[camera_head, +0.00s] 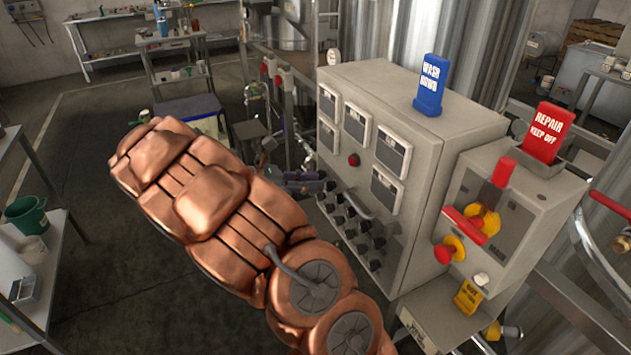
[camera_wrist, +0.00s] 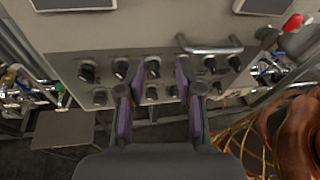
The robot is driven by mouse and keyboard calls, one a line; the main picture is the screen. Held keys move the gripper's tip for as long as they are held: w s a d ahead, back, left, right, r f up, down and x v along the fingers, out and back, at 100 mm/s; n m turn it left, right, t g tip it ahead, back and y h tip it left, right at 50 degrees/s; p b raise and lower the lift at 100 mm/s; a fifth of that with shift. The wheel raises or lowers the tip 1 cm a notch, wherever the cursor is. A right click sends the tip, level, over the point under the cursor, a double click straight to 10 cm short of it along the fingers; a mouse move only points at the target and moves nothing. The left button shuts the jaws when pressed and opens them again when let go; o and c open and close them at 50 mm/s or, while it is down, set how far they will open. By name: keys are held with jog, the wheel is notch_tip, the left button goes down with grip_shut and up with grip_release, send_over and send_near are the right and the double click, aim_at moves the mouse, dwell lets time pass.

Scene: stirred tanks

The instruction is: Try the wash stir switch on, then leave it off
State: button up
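The grey control cabinet (camera_head: 440,120) carries two rows of black rotary switches (camera_head: 350,222) low on its front. Their labels are too small to read, so I cannot tell which is the wash stir switch. In the wrist view, my gripper (camera_wrist: 160,108) is open, with its two purple-lined fingers spread in front of the switch rows. An upper-row switch (camera_wrist: 153,68) and a lower-row switch (camera_wrist: 151,93) show between the fingers. No switch is visibly gripped. In the head view, my gripper (camera_head: 304,182) is small and partly hidden behind my copper arm.
A blue "WASH DOWN" sign (camera_head: 431,85) stands on the cabinet. A red "REPAIR KEEP OFF" sign (camera_head: 548,132) tops the box at right, which has red and yellow handles. A metal bar handle (camera_wrist: 210,45) juts out above the switches. A red lamp (camera_head: 354,159) sits among the meters.

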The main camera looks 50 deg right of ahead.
aim_at(321, 175)
jog(key=w+d+f+n+t+h+b, duration=0.2)
jog(key=w+f+n+h, duration=0.2)
jog(key=w+f+n, duration=0.45)
jog(key=s+d+r+m+p, duration=0.1)
jog(key=d+m+p, duration=0.1)
jog(key=d, duration=0.5)
jog(key=shift+s, duration=0.15)
jog(key=shift+d+r, duration=0.1)
grip_shut()
